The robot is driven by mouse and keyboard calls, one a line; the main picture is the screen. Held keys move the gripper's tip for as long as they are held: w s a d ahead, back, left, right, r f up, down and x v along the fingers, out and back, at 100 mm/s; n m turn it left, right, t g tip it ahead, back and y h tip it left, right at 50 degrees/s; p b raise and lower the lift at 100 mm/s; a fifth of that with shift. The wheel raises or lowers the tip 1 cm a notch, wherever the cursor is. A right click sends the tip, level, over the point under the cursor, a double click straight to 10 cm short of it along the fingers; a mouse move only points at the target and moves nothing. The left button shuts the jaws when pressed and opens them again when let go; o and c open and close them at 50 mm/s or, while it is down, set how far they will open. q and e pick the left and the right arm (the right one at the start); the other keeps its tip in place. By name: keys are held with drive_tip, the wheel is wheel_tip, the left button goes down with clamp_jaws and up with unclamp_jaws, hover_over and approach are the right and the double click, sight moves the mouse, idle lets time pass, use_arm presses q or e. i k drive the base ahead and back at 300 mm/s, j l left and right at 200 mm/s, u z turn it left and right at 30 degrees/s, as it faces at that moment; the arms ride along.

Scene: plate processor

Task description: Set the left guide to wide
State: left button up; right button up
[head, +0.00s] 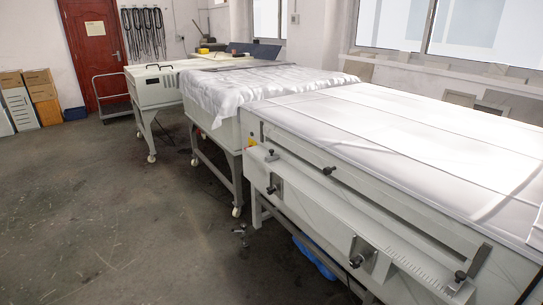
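The plate processor (395,130) fills the right side of the head view, with a white sheet over its top. A long slotted rail with dark knobs runs along its near side. Toward the left end, a guide with a black knob (272,190) sits on the ledge below the rail. Toward the right end, another guide with a black knob (356,261) sits beside a ruled scale (420,266). I cannot tell for sure which is the left guide, nor read its setting. Neither of my grippers is in view.
A sheet-covered table (245,88) on casters and a further cream machine (150,90) stand in line behind the processor. A flat cart (112,100) stands by the red door (95,45). Boxes (40,95) stand at far left. The concrete floor (100,200) at left is clear.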

sight(276, 156)
drive_tip(key=i+j+z, duration=0.15)
drive_tip(key=z, duration=0.3)
drive_tip(key=i+j+z, duration=0.2)
drive_tip(key=z, duration=0.2)
drive_tip(key=i+j+z, duration=0.1)
drive_tip(key=j, duration=0.2)
drive_tip(key=i+j+z, duration=0.1)
drive_tip(key=i+j, duration=0.15)
drive_tip(key=i+j+z, duration=0.1)
drive_tip(key=j, duration=0.25)
drive_tip(key=i+j, duration=0.2)
drive_tip(key=j, duration=0.15)
drive_tip(key=i+j, duration=0.15)
drive_tip(key=j, duration=0.25)
drive_tip(key=i+j, duration=0.2)
drive_tip(key=j, duration=0.15)
